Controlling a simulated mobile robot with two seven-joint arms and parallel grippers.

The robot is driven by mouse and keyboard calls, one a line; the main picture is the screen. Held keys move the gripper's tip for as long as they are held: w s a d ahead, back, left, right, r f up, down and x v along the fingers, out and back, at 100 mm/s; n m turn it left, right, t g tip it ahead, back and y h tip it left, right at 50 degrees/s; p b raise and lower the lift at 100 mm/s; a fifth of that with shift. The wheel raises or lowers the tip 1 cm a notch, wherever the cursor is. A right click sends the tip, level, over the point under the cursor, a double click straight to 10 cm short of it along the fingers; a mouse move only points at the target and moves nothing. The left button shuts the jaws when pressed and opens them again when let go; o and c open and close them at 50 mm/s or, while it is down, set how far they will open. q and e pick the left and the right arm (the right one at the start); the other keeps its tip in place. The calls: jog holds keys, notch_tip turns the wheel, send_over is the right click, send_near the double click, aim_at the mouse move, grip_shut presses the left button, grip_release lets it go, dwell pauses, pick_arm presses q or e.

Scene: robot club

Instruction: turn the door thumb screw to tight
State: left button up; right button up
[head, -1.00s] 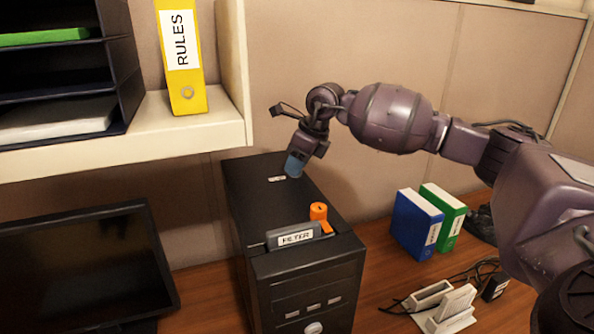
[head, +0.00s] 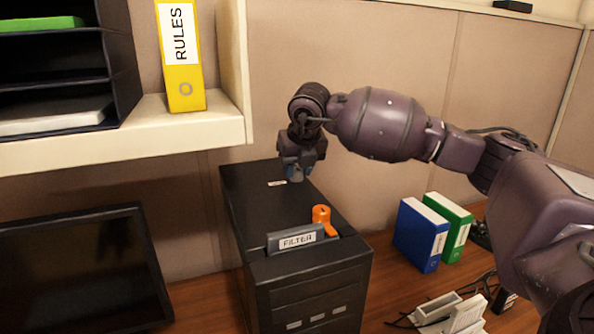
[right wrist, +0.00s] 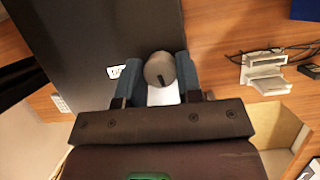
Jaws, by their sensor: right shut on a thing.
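My right gripper (head: 296,176) points down at the top of the black computer case (head: 245,200), near its back. In the right wrist view its blue fingers (right wrist: 157,82) are shut on a round grey thumb screw (right wrist: 160,69) with a dark mark on its face. A small white label (right wrist: 115,72) lies beside the left finger; it also shows in the head view (head: 277,183). In the head view the gripper hides the screw. My left gripper is not in view.
An orange knob (head: 321,214) and a grey FILTER piece (head: 295,239) sit at the case's front top. A shelf with a yellow RULES binder (head: 184,90) overhangs at left. Blue (head: 417,238) and green (head: 458,218) binders stand right. A monitor (head: 80,270) is at left.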

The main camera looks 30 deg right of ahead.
jog(key=shift+m+h, duration=0.3)
jog(key=shift+m, duration=0.5)
jog(key=o, duration=0.9)
jog(key=shift+o, duration=0.2)
jog(key=v, duration=1.1)
jog(key=shift+w, duration=0.15)
jog(key=shift+f, duration=0.1)
